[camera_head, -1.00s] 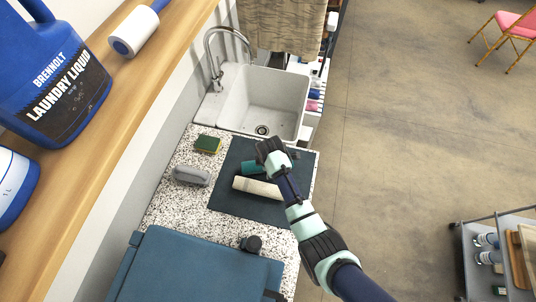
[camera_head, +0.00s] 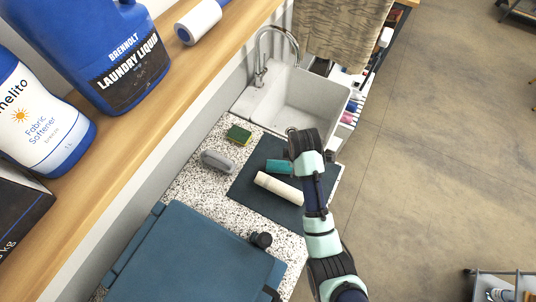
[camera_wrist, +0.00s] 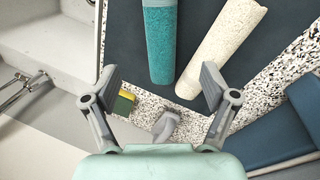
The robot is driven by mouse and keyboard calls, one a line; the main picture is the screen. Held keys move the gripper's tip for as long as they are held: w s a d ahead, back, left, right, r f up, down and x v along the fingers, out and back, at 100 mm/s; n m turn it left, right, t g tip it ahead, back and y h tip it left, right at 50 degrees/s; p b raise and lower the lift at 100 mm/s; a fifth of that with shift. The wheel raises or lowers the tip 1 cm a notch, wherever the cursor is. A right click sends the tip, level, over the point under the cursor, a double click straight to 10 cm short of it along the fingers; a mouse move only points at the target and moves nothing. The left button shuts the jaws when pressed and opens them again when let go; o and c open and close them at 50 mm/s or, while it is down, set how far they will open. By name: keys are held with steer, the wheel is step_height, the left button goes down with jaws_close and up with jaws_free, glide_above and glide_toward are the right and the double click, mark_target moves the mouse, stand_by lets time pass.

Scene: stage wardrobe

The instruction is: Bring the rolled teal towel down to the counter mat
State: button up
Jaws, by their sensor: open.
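The rolled teal towel (camera_head: 278,167) lies on the dark counter mat (camera_head: 245,187), beside a cream roll (camera_head: 279,188). In the wrist view the teal roll (camera_wrist: 160,40) and the cream roll (camera_wrist: 222,45) lie apart on the mat (camera_wrist: 125,50), ahead of my fingers. My gripper (camera_head: 290,145) is near the sink end of the mat, close to the teal roll's right end in the head view. In the wrist view my gripper (camera_wrist: 156,88) has its fingers spread wide with nothing between them. The height of the fingers above the mat is hard to tell.
A sponge (camera_head: 239,134) and a grey-handled brush (camera_head: 217,160) are left of the mat. The sink (camera_head: 300,100) with its tap is beyond. A blue case (camera_head: 195,260) covers the near counter. A wooden shelf with bottles (camera_head: 125,60) runs along the left.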

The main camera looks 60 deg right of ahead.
steer(key=w+a+r+m+t+h, duration=0.15)
steer(key=w+a+r+t, duration=0.25)
steer(key=w+a+r, duration=0.5)
steer(key=a+r+m+t+y, duration=0.1)
steer(key=a+r+t, duration=0.1)
steer(key=a+r, duration=0.3)
steer(key=w+a+r+m+t+y, duration=0.1)
steer(key=a+r, duration=0.5)
steer(key=a, duration=0.6)
steer(key=w+a+r+m+t+y, duration=0.1)
steer(key=a+r+t, duration=0.3)
steer(key=a, duration=0.5)
steer(key=shift+w+a+r+m+t+y, duration=0.2)
steer(key=shift+r+m+t+y, duration=0.15)
steer(key=shift+r+m, duration=0.4)
